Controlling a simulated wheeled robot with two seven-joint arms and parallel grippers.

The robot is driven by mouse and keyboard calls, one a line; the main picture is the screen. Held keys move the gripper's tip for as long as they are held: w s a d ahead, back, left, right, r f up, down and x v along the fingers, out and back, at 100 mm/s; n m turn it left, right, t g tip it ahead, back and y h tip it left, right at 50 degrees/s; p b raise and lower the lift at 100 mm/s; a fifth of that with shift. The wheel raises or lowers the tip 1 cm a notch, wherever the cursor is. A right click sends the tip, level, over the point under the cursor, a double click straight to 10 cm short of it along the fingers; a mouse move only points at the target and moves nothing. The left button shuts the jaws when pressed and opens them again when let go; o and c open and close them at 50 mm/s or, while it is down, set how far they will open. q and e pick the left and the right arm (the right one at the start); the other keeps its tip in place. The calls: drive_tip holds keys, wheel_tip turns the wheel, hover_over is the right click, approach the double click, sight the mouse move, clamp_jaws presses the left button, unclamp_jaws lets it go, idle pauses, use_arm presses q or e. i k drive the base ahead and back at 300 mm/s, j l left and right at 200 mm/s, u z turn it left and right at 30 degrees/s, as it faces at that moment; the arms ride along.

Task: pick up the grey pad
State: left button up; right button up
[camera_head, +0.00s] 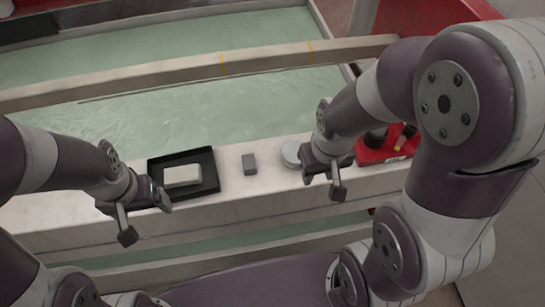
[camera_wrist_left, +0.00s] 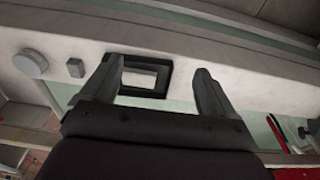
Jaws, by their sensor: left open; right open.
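The grey pad (camera_head: 249,164) is a small block lying on the pale ledge, between the black tray and a round white disc. It also shows in the left wrist view (camera_wrist_left: 75,68), left of the fingers. My left gripper (camera_head: 145,218) is open and empty, at the front left of the black tray and apart from the pad. Its two spread fingers (camera_wrist_left: 158,68) frame the tray in the left wrist view. My right gripper (camera_head: 323,183) hangs over the ledge to the right of the pad, near the disc, holding nothing visible.
The black tray (camera_head: 209,163) holds a cream block (camera_head: 183,175). The round white disc (camera_head: 291,153) lies right of the pad, and a red tray (camera_head: 397,151) with dark items stands farther right. A pale beam (camera_head: 180,71) crosses above the green water basin (camera_head: 190,115) behind.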

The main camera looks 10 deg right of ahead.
sight(250, 168)
drive_tip(key=l+u, duration=0.1)
drive_tip(key=u, duration=0.75)
drive_tip(key=l+u, duration=0.1)
drive_tip(key=u, duration=0.7)
drive_tip(key=k+l+u, duration=0.1)
drive_tip(key=u, duration=0.35)
drive_tip(key=k+l, duration=0.35)
drive_tip(key=k+l+u, duration=0.1)
drive_tip(key=k+l, duration=0.2)
drive_tip(key=k, duration=0.3)
